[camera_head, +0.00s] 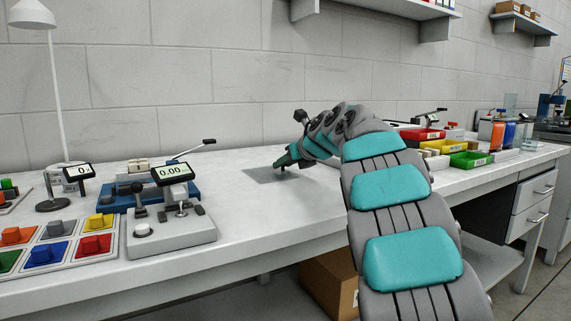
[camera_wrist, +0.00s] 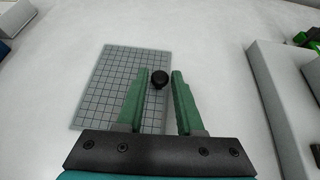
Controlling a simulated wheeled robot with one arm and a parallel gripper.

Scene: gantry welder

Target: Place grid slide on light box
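The grid slide (camera_wrist: 100,90), a thin see-through plate with dark grid lines, lies flat on the white bench. It also shows as a grey patch in the head view (camera_head: 262,176). A round black knob (camera_wrist: 159,79) stands near its right edge. My gripper (camera_wrist: 160,73) is open, pointing down over the slide, with the knob between its two green fingertips and a gap visible on the right side. In the head view my gripper (camera_head: 282,164) is low over the slide. A pale raised block (camera_wrist: 277,100) is to the right in the wrist view; I cannot tell whether it is the light box.
A grey device with a 0.00 display (camera_head: 170,215) and a blue-based device (camera_head: 150,192) stand to the left. A tray of coloured blocks (camera_head: 62,245) and a lamp (camera_head: 57,110) are further left. Coloured bins (camera_head: 470,160) are on the right. Bench around the slide is clear.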

